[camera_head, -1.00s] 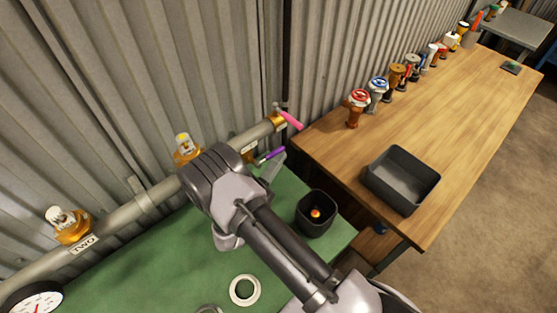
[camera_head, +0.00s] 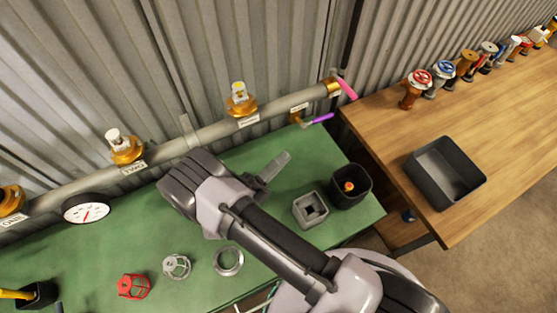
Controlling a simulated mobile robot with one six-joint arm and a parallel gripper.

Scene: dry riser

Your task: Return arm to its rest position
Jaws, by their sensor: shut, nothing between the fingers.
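My arm reaches up from the lower right over the green bench (camera_head: 95,245), its elbow bent at the upper left. My gripper (camera_head: 277,164) shows as grey fingers beyond the arm, over the back of the bench. It looks shut and empty, apart from the grey pipe (camera_head: 215,132) and the purple-handled valve (camera_head: 318,119). The body of the gripper is partly hidden behind the arm.
A black bin (camera_head: 351,186) with an orange item inside and a grey square block (camera_head: 310,209) stand right of the arm. A grey ring (camera_head: 228,261), a grey cage (camera_head: 177,266) and a red cage (camera_head: 134,286) lie in front. A grey tray (camera_head: 445,173) sits on the wooden table (camera_head: 385,121).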

